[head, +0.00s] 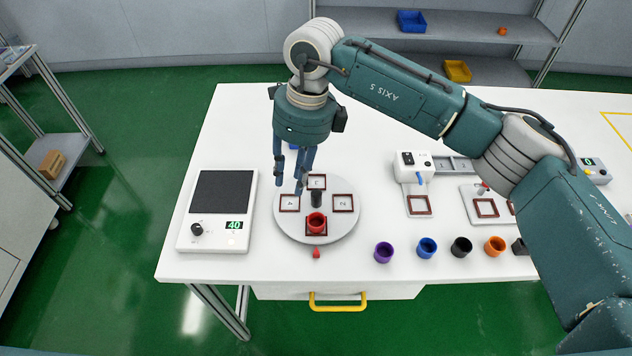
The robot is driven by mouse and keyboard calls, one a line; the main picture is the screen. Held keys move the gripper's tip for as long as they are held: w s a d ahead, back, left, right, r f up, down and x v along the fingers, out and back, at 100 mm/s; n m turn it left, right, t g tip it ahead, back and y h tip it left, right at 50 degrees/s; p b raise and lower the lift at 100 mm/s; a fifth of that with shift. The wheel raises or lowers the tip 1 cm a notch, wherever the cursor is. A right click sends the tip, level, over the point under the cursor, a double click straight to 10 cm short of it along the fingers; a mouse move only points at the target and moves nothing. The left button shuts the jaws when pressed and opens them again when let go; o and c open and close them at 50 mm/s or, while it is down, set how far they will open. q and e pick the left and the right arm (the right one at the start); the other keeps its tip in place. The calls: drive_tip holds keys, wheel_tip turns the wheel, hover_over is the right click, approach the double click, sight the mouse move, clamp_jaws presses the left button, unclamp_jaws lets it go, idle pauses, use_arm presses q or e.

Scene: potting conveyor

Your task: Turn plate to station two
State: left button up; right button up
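The round grey plate (345,225) lies flat on the white table. It has several dark-framed square stations with small labels, too small to read surely, and a black upright post (316,198) in the middle. A red cup (316,222) stands on the front station. A small red marker (316,253) lies on the table just in front of the plate. My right gripper (289,188) points down over the plate's back left part, left of the post. Its fingers are apart with nothing between them. Whether a fingertip touches the plate is unclear. My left gripper is not in view.
A device with a dark panel and a display reading 40 (247,190) stands left of the plate. Purple (383,252), blue (427,247), black (461,247) and orange (495,246) cups line the front right. A white machine (413,166) stands right of the plate.

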drive_tip(key=h, duration=0.2)
approach(316, 192)
drive_tip(key=shift+s+t, duration=0.2)
drive_tip(key=shift+t, duration=0.1)
drive_tip(key=shift+d+f, duration=0.25)
wheel_tip(316, 192, down, 8)
drive_tip(key=p, duration=0.3)
drive_tip(key=shift+s+a+f, duration=0.1)
drive_tip(key=shift+a+f, duration=0.05)
drive_tip(key=shift+f, duration=0.9)
drive_tip(key=shift+c, duration=0.5)
clamp_jaws()
